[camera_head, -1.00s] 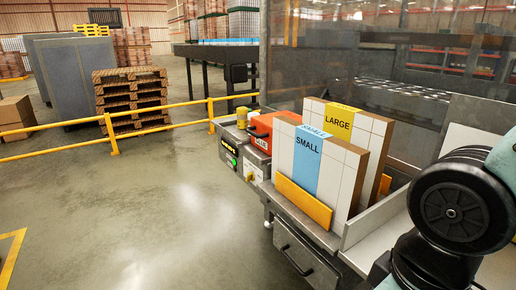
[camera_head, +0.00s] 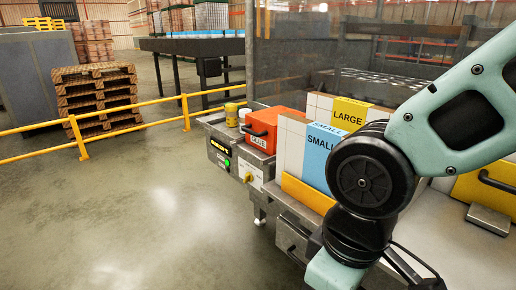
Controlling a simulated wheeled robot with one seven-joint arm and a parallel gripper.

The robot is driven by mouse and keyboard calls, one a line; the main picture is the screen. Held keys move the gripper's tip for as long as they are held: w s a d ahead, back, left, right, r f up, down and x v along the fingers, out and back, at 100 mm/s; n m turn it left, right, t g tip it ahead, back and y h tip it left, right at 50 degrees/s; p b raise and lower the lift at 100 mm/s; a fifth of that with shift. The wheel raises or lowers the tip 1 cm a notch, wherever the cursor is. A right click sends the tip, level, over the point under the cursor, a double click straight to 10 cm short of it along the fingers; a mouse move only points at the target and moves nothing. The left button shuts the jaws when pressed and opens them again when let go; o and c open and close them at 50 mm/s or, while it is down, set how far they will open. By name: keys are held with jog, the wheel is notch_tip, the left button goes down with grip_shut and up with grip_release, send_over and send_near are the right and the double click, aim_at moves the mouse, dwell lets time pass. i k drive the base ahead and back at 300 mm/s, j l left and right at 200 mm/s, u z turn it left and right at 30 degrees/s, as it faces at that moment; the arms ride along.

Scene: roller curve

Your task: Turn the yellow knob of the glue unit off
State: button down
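The glue unit is a grey metal box with an orange lid (camera_head: 276,127) and a label reading GLUE (camera_head: 259,140). Its yellow knob (camera_head: 249,177) sits on a pale plate on the front face, small in the picture; I cannot tell its exact angle. Left of it, a dark panel with a lit yellow display (camera_head: 220,146) has a green lit button (camera_head: 227,163). My arm comes in from the right and bends down in front of the cartons, to the right of the glue unit. My gripper is out of view, below or behind the arm links.
Flat cartons marked SMALL (camera_head: 321,141) and LARGE (camera_head: 348,114) stand right of the glue unit, behind a yellow-orange stop (camera_head: 307,194). A yellow can (camera_head: 231,113) stands on the unit's top left. A yellow rail (camera_head: 78,139) runs behind. Floor at left is clear.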

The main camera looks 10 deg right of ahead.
aim_at(247, 176)
jog(key=i+j+z, duration=0.2)
jog(key=i+j, duration=0.85)
